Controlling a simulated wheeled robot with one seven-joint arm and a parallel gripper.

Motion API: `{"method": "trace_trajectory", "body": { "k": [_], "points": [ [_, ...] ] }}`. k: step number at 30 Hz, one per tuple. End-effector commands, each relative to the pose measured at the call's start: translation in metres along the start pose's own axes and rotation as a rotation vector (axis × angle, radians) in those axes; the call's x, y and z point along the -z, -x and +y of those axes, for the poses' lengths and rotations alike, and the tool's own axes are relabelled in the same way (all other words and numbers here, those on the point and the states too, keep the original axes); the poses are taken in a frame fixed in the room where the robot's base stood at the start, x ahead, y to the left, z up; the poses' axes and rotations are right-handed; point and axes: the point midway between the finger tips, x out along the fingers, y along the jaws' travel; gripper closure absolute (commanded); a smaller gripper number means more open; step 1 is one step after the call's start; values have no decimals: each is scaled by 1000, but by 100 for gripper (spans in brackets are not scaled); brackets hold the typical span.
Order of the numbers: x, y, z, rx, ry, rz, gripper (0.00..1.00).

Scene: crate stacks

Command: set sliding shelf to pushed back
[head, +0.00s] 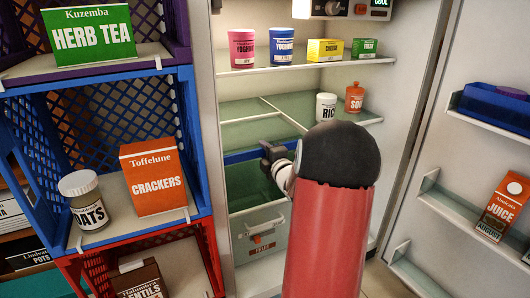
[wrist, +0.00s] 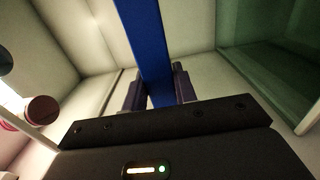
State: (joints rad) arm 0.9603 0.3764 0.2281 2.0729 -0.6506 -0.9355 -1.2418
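The sliding shelf (head: 250,133) is a greenish glass panel in the fridge's left half, with a blue front edge (head: 240,157). My gripper (head: 268,152) is at that front edge, near its right part. In the wrist view the blue edge (wrist: 157,45) runs between the two dark fingers (wrist: 160,92), which seem to touch it on both sides. My arm hides the right end of the edge and part of the shelf's surroundings. No items show on the glass panel.
A rice jar (head: 326,106) and an orange soup jar (head: 354,97) stand right of the glass. Yoghurt tubs (head: 282,47) and small boxes stand on the shelf above. A clear drawer (head: 260,240) lies below. The open door (head: 440,190) is at right, crates (head: 195,150) at left.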

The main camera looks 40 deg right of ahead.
Motion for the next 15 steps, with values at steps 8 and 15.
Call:
{"method": "trace_trajectory", "body": {
  "k": [8,15],
  "points": [
    [0,0,0,1,0,0,100],
    [1,-13,-3,-2,1,2,100]
  ]
}}
